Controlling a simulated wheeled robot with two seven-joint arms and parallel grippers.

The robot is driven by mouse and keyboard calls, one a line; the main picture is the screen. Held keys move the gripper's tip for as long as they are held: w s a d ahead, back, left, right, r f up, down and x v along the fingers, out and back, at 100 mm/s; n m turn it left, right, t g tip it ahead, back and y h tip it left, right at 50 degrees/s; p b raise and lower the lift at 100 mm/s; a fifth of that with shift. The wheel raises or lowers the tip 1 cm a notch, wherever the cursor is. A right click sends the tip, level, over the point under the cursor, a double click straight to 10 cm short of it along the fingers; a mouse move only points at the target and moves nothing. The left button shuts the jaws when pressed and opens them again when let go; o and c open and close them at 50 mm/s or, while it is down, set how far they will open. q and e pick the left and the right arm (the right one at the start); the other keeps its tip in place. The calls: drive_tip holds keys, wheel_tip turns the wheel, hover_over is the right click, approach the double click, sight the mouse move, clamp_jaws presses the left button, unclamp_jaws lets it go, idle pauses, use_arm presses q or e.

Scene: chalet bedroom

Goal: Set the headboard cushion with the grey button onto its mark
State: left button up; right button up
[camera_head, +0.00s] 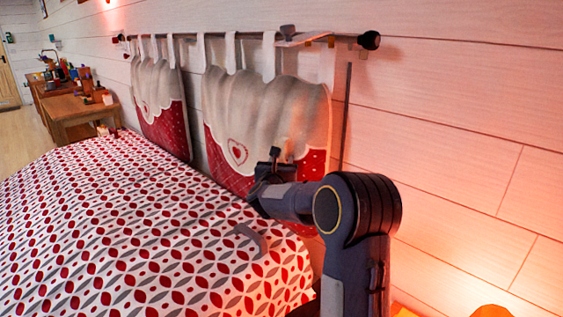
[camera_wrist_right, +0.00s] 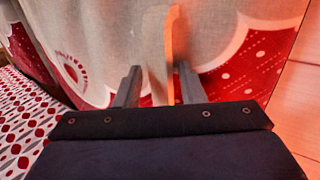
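Two headboard cushions hang by loops from a rod on the wall. The near cushion (camera_head: 262,105) has a beige top, a scalloped white edge, a heart patch and a red dotted lower part; the far cushion (camera_head: 158,95) looks alike. No grey button can be made out for certain on either, and I cannot identify the mark. My right gripper (camera_head: 275,155) is in front of the near cushion's lower right part. In the right wrist view its fingers (camera_wrist_right: 158,88) stand apart, facing the cushion fabric (camera_wrist_right: 110,35). A thin orange-lit strip (camera_wrist_right: 173,50) shows between them; whether they touch it is unclear.
The rod (camera_head: 325,39) ends in a dark knob near the right. A bed with a red and grey patterned cover (camera_head: 120,225) fills the lower left. Wooden tables (camera_head: 75,108) with small items stand far left.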

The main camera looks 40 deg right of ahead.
drive_tip(key=b+v, duration=0.1)
drive_tip(key=v, duration=0.6)
drive_tip(key=shift+a, duration=0.3)
drive_tip(key=shift+s, duration=0.15)
drive_tip(key=s+a+n+t+y, duration=0.2)
drive_tip(key=s+a+n+y, duration=0.2)
drive_tip(key=a+n+y, duration=0.55)
drive_tip(key=s+a+n+t+y, duration=0.1)
drive_tip(key=s+a+n+y, duration=0.25)
drive_tip(key=a+n, duration=0.65)
drive_tip(key=s+a+f+n+g+y, duration=0.2)
drive_tip(key=s+a+f+n+g, duration=0.3)
drive_tip(key=s+n, duration=0.65)
drive_tip(key=s+a+f+n+g+y, duration=0.3)
drive_tip(key=s+f+n, duration=0.5)
drive_tip(key=s+n, duration=0.4)
wheel_tip(320, 180, up, 16)
drive_tip(key=n+p, duration=0.1)
drive_tip(key=p, duration=1.5)
drive_tip(key=shift+n+g+p, duration=0.3)
drive_tip(key=shift+g, duration=0.1)
